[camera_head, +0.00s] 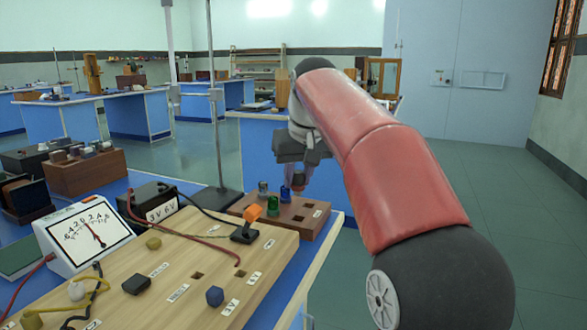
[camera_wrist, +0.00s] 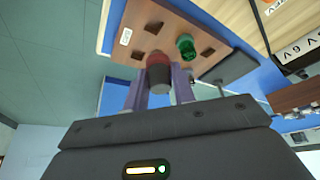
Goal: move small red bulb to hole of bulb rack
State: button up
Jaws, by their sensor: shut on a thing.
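The small red bulb (camera_wrist: 158,64) shows in the wrist view with a red body and a greyish end. My gripper (camera_wrist: 160,84) is shut on it, with one finger on each side. In the head view my gripper (camera_head: 297,178) points down over the far part of the wooden bulb rack (camera_head: 308,229); the red bulb is not clear there. The rack has several square holes, and a green bulb (camera_head: 273,204) stands in it. In the wrist view the red bulb overlaps the rack (camera_wrist: 178,30) near an empty hole (camera_wrist: 137,56). I cannot tell whether it touches the rack.
A grey bulb (camera_head: 263,187) stands near the green bulb. A wooden circuit board (camera_head: 150,285) with a meter (camera_head: 85,236) lies in front of the rack. A black battery box (camera_head: 160,203) and a tall metal stand (camera_head: 217,200) are at left. Open floor lies at right.

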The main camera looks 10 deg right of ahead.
jog(key=shift+s+f+b, duration=0.15)
jog(key=shift+f+b, duration=0.1)
jog(key=shift+b, duration=0.05)
jog(key=shift+f+b, duration=2.8)
jog(key=shift+f, duration=0.2)
jog(key=o, duration=1)
jog(key=shift+o, duration=0.2)
jog(key=p+v, duration=0.2)
jog(key=v, duration=0.5)
jog(key=shift+s+r, duration=0.2)
jog(key=shift+r, duration=0.15)
